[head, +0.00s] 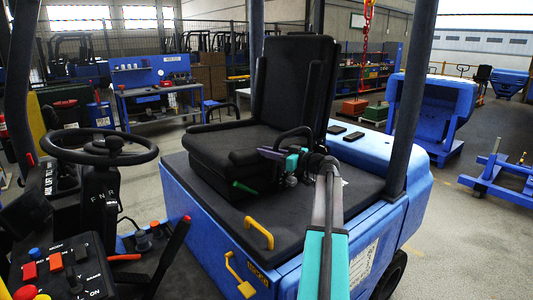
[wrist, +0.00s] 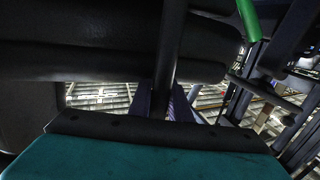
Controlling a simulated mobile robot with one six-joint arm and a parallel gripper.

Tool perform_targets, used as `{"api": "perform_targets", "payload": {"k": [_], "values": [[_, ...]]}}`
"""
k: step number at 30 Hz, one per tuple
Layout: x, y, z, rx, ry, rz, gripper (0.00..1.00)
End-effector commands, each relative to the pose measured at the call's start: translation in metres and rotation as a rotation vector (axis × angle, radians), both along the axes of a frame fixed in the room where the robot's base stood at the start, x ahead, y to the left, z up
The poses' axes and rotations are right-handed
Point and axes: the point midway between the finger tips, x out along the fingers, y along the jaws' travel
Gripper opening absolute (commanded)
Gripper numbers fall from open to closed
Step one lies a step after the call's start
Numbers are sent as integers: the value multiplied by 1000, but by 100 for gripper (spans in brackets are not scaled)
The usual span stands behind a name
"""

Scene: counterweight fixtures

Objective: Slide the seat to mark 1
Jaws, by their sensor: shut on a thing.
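The black seat (head: 240,147) stands on the dark deck of the blue truck in the head view, its backrest upright. My gripper (head: 268,154) reaches to the seat's near side, beside the black armrest (head: 293,133). In the wrist view its purple fingers (wrist: 163,102) are shut around a dark bar (wrist: 172,45) that runs up along the seat, seemingly part of the armrest. A green lever (head: 244,187) sticks out low at the seat's front side; it also shows in the wrist view (wrist: 248,20). I cannot make out mark 1 or the seat's rails.
A steering wheel (head: 103,148) and a panel of coloured switches (head: 60,270) stand at the left. A yellow handle (head: 259,232) rises from the deck's near edge. A dark post (head: 413,95) stands right of the seat. Bare deck lies in front of the seat.

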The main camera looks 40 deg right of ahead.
Motion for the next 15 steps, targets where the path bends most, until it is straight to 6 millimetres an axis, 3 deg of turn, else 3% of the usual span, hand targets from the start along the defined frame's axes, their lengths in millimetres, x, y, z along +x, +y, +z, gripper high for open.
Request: {"api": "perform_targets", "payload": {"k": [15], "values": [[-4,-42,-2,-2,-4,-13,0]]}}
